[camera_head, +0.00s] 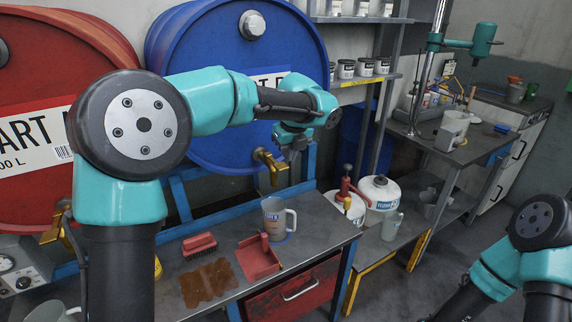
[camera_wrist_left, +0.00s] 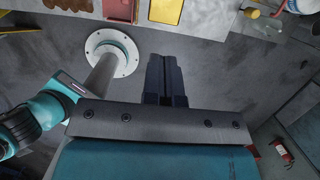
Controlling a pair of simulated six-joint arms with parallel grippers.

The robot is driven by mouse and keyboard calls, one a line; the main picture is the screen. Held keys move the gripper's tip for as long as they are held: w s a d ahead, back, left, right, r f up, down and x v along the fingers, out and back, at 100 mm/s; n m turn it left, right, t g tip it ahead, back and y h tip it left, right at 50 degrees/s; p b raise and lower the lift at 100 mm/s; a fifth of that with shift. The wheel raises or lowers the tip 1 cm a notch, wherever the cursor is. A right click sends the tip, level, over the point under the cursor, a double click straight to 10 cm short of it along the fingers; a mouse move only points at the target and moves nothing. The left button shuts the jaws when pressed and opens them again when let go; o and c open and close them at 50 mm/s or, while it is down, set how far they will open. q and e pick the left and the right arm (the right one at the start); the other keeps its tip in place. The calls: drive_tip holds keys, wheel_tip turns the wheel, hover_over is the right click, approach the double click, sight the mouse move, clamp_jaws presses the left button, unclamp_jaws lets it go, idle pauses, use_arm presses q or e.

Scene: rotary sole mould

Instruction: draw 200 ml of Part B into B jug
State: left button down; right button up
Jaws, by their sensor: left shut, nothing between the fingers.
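The blue drum (camera_head: 237,80) stands at the back with a brass tap (camera_head: 267,160) low on its front; my arm partly covers its label. A grey jug (camera_head: 273,220) with a handle and a blue label stands upright on the bench, below the tap, over a blue ring mark. I cannot tell its liquid level. My left gripper (camera_head: 293,153) is just right of the tap, above the jug, pointing down. In the left wrist view its fingers (camera_wrist_left: 165,75) are together with nothing between them. My right arm shows at the lower right, but its gripper is out of frame.
A red drum (camera_head: 40,110) stands left. A white canister (camera_head: 380,192) stands to the right. Shelves hold several small tins (camera_head: 346,69).

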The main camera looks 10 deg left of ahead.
use_arm(q)
drive_tip(key=v, duration=0.4)
drive_tip(key=shift+s+d+f, duration=0.1)
drive_tip(key=shift+s+d, duration=0.1)
drive_tip(key=shift+s, duration=0.05)
